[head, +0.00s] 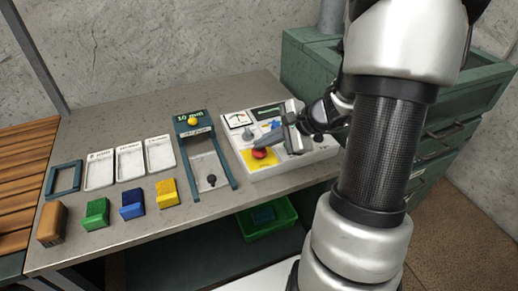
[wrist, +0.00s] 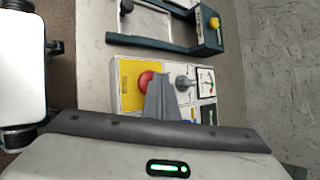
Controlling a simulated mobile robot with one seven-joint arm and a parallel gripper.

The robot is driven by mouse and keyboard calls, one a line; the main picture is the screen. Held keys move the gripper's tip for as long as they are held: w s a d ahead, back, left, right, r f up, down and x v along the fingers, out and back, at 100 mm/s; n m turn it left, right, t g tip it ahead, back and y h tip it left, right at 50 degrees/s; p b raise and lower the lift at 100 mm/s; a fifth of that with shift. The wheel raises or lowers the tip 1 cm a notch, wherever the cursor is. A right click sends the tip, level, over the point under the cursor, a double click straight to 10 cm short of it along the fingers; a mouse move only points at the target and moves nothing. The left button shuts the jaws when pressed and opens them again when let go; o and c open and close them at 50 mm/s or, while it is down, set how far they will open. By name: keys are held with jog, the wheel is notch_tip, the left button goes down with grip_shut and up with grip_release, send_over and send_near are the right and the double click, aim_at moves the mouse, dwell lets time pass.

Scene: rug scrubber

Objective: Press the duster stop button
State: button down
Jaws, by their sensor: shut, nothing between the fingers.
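A red mushroom-style button (head: 259,153) sits on a yellow plate (head: 245,161) on a white control box (head: 290,166) towards the right of the bench. My gripper (head: 268,143) is shut and empty, its fingertips right beside the red button. In the wrist view the red button (wrist: 146,81) shows partly behind the shut fingers (wrist: 163,92), on the yellow plate (wrist: 128,83). I cannot tell whether the fingertips touch it. The box also carries a grey knob (wrist: 184,82) and a dial meter (wrist: 205,80). No label reading duster stop is legible.
Left of the box stands a dark teal frame (head: 233,183) with a yellow knob (head: 192,122). White trays (head: 131,163) and coloured blocks (head: 132,205) line the bench (head: 90,133). A green bin (head: 284,215) is below. A green cabinet (head: 310,62) stands behind my arm.

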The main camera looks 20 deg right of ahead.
aim_at(263, 152)
jog(key=shift+r, duration=0.65)
jog(key=shift+r+p, duration=0.1)
jog(key=shift+p, duration=0.25)
notch_tip(263, 152, up, 5)
jog(key=p, duration=0.3)
jog(key=shift+p, duration=0.3)
